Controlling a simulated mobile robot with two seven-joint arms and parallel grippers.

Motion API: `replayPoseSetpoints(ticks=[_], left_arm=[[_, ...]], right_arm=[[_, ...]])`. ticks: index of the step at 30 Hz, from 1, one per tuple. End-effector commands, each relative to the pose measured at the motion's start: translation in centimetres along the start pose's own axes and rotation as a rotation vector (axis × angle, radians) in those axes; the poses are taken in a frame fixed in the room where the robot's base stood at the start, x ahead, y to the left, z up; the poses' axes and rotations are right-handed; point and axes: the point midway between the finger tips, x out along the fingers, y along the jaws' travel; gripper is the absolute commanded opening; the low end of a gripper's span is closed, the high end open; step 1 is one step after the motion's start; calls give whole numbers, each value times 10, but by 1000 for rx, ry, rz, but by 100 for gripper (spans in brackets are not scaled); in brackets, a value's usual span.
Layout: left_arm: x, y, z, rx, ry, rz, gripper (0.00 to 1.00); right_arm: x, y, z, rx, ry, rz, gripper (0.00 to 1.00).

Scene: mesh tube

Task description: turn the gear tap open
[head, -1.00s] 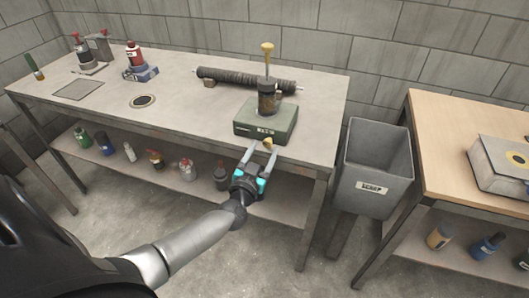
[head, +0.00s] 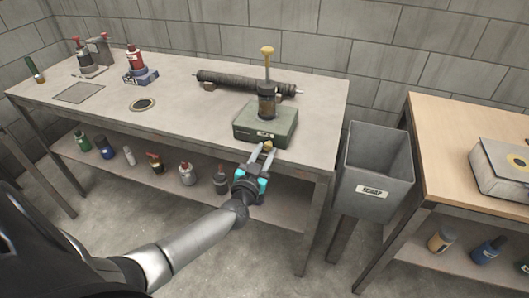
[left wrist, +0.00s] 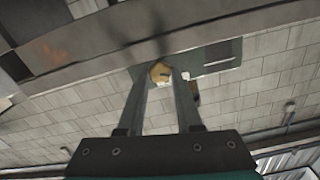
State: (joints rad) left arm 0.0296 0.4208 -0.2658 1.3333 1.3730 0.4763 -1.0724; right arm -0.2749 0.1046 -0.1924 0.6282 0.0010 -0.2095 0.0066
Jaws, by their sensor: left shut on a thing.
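The green box (head: 265,127) stands near the front right edge of the grey workbench. A small yellow-brass tap (head: 268,145) sticks out from its front side, at the bench edge. My left gripper (head: 263,153) reaches up to it from below and in front, its two fingers shut on the tap. In the left wrist view the tap's rounded yellow end (left wrist: 159,72) sits between the fingertips, with the green box behind it. How far the tap is turned cannot be told. My right gripper is not in view.
A dark cylinder with a yellow-topped upright rod (head: 267,70) stands on the box. A dark mesh tube (head: 245,84) lies behind it. A grey bin (head: 377,165) stands right of the bench. Bottles stand on the lower shelf (head: 130,175).

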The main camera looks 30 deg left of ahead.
Motion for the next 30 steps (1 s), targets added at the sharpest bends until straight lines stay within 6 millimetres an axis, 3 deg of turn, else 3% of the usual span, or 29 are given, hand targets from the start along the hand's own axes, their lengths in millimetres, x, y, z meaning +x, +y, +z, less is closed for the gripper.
replayPoseSetpoints(ticks=[13,30], left_arm=[[0,0,0,-32,0,-1,0],[0,-1,1,-430,-1,-1,0]], right_arm=[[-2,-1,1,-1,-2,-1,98],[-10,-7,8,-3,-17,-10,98]])
